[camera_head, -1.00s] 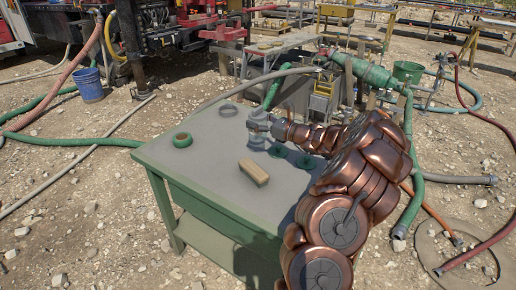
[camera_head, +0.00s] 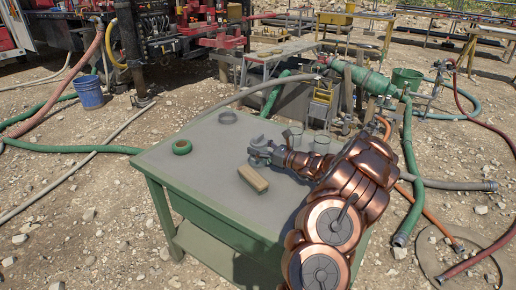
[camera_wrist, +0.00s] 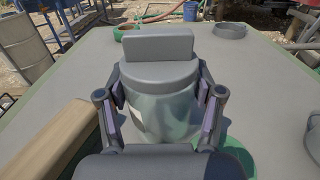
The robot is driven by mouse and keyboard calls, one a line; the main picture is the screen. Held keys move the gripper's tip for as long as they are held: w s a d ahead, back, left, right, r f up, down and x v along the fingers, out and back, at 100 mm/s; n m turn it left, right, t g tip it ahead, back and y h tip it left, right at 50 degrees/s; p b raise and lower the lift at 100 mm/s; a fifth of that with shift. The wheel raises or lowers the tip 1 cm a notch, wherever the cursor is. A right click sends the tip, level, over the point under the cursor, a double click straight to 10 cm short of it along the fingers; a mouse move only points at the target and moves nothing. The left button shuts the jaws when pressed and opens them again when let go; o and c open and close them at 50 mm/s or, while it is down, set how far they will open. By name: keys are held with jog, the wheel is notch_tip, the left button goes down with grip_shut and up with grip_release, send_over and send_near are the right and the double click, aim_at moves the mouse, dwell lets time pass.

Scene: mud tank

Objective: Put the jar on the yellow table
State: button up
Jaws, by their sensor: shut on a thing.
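My gripper (camera_head: 262,152) is over the green table (camera_head: 205,205) with the grey top. In the wrist view my gripper (camera_wrist: 160,110) is shut on a jar (camera_wrist: 165,118) with a shiny grey-green body and a grey lid with a block-shaped knob. The jar is upright between the fingers; its base is hidden, so I cannot tell whether it touches the table top. In the head view it is small and hard to separate from the fingers. A table with yellow parts (camera_head: 352,19) stands far behind, at the upper right.
A wooden block (camera_head: 253,178), a green ring (camera_head: 182,147) and a grey ring (camera_head: 228,118) lie on the table top. Glass-like vessels (camera_head: 321,142) stand behind my arm. Hoses (camera_head: 408,170) and a blue bucket (camera_head: 89,92) lie around on stony ground.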

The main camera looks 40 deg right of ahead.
jog(key=o, duration=1.4)
jog(key=shift+f, duration=0.15)
jog(key=shift+o, duration=0.2)
